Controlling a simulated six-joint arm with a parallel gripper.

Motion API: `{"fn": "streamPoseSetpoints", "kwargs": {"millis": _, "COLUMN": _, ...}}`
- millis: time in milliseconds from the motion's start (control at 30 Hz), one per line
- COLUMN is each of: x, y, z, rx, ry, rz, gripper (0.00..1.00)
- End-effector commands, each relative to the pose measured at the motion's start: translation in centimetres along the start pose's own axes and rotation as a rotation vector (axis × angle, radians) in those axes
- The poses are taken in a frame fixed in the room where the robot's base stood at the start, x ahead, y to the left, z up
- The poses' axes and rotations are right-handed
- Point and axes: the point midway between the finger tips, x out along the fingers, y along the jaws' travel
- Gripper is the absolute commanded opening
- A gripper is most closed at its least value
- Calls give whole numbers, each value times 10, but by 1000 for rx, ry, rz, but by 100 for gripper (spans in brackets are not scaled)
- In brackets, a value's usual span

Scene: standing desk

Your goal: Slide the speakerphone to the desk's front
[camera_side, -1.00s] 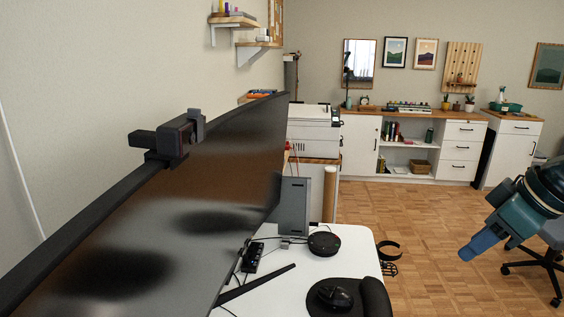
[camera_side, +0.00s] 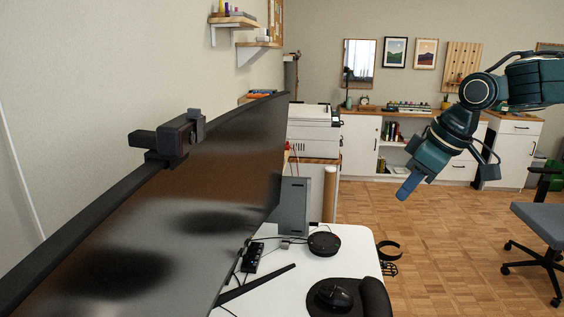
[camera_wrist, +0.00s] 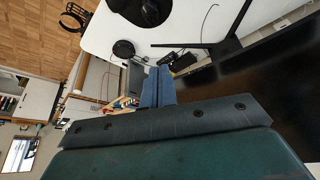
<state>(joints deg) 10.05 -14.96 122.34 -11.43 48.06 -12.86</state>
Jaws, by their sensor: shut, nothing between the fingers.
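The speakerphone (camera_side: 324,243) is a round black puck on the white desk (camera_side: 350,250), near its far right corner in the side view. It also shows in the wrist view (camera_wrist: 123,48), near the desk's edge. My gripper (camera_side: 406,188) hangs in the air to the right of the desk and above its height in the side view, tilted down-left. Its blue fingers (camera_wrist: 158,84) are closed together with nothing between them. It is well apart from the speakerphone.
A large monitor (camera_side: 200,220) fills the left. A mouse (camera_side: 335,297) sits on a dark round mat, beside a wrist rest (camera_side: 375,298). A hub (camera_side: 252,257) with cables and a grey box (camera_side: 293,206) stand near the speakerphone. A headphone hanger (camera_side: 388,252) is at the desk's side.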

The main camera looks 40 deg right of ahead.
Motion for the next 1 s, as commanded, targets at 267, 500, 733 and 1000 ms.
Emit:
{"fn": "streamPoseSetpoints", "kwargs": {"millis": 267, "x": 39, "y": 39, "z": -49, "rx": -81, "ry": -13, "rz": -43, "gripper": 0}}
{"fn": "streamPoseSetpoints", "kwargs": {"millis": 500, "x": 80, "y": 78, "z": -79, "rx": -148, "ry": -14, "rz": -83, "gripper": 0}}
{"fn": "streamPoseSetpoints", "kwargs": {"millis": 733, "x": 125, "y": 118, "z": -98, "rx": -210, "ry": -5, "rz": -124, "gripper": 0}}
{"fn": "streamPoseSetpoints", "kwargs": {"millis": 1000, "x": 185, "y": 166, "z": -105, "rx": -277, "ry": 17, "rz": -173, "gripper": 0}}
